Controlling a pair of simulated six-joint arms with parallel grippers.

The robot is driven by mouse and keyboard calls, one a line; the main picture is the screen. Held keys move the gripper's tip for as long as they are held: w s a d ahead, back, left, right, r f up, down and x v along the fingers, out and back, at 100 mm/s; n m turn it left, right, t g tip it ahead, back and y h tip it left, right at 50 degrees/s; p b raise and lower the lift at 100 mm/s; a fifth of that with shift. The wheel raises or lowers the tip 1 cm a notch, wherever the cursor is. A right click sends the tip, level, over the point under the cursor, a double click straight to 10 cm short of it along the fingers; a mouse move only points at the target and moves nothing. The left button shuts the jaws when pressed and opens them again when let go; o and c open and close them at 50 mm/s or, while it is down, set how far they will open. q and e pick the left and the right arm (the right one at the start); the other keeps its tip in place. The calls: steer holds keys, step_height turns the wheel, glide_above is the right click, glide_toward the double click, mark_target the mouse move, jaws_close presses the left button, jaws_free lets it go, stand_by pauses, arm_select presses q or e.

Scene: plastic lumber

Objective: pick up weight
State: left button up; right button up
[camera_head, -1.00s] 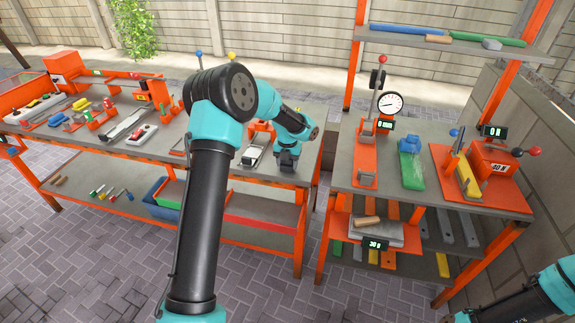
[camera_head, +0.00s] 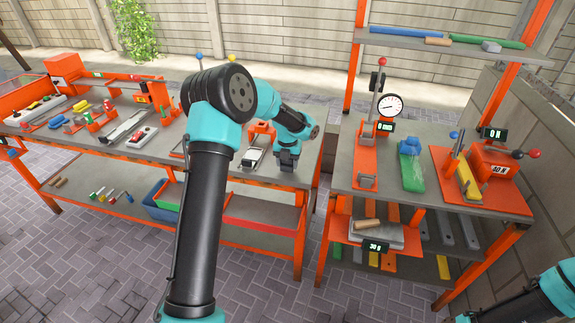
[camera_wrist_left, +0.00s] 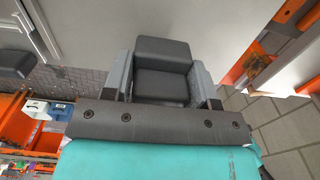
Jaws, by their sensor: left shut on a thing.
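My left gripper (camera_head: 287,166) is over the right end of the long grey workbench, pointing down. In the left wrist view its two grey fingers (camera_wrist_left: 163,75) stand on either side of a dark grey block (camera_wrist_left: 162,86), which looks like the weight. The gripper is shut on it. In the head view the gripper hides the block, so I cannot tell whether it touches the bench. A similar dark piece (camera_wrist_left: 14,62) shows at the left edge of the wrist view. My right arm enters at the lower right corner; its gripper is out of the picture.
Just left of the gripper is a small orange and white device (camera_head: 254,155). A second bench (camera_head: 340,165) on the right bears a dial gauge stand (camera_head: 390,105), a blue-green piece (camera_head: 411,170) and an orange tester (camera_head: 492,160).

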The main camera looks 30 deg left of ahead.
arm_select(q)
steer(key=shift+r, duration=0.6)
steer(key=shift+s+d+r, duration=0.15)
steer(key=shift+s+r, duration=0.15)
steer(key=shift+r, duration=0.3)
steer(key=s+d+r, duration=0.1)
steer(key=s+d, duration=0.7)
steer(key=s, duration=0.5)
steer(key=shift+r, duration=0.15)
steer(key=shift+w, duration=0.1)
